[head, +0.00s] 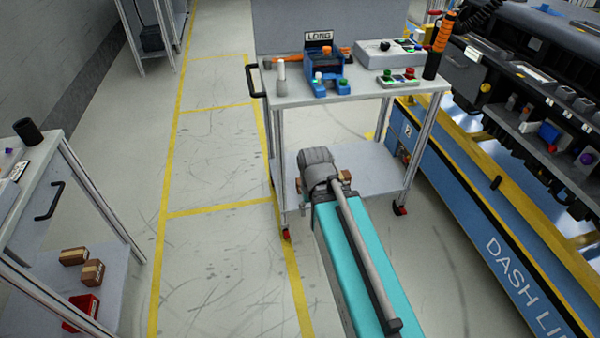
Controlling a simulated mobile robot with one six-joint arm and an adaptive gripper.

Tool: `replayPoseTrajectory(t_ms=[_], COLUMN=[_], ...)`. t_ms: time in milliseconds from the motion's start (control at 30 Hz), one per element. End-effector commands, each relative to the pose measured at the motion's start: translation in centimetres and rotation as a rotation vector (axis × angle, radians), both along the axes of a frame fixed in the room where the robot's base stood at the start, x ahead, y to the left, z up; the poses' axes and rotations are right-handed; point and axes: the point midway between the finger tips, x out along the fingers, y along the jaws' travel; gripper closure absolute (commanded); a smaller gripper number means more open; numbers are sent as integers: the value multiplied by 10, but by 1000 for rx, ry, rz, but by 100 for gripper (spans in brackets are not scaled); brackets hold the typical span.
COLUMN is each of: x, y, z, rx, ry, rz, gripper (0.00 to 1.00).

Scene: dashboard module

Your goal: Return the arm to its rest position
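My own body shows at the lower middle of the head view: a long teal section with a grey tube along it, and a dark grey rounded joint at its far end. This joint appears in front of the lower shelf of a cart (353,93). No gripper fingers can be made out, so I cannot see whether my gripper holds anything.
The cart's top carries a blue fixture (328,72), a grey control box (388,52) and a small tray (398,78). An orange-and-black tool (439,45) hangs at its right. The dashboard line (480,230) stands right, another cart (35,190) left. Yellow-lined floor between is clear.

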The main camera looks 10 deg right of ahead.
Motion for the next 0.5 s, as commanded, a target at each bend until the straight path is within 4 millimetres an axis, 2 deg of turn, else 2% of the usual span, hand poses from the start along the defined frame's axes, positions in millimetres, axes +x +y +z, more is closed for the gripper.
replayPoseTrajectory(t_ms=[267,500], x=[0,0], y=[0,0], z=[26,67], rx=[1,1], ry=[-1,-1], rz=[-1,-1], gripper=[37,37])
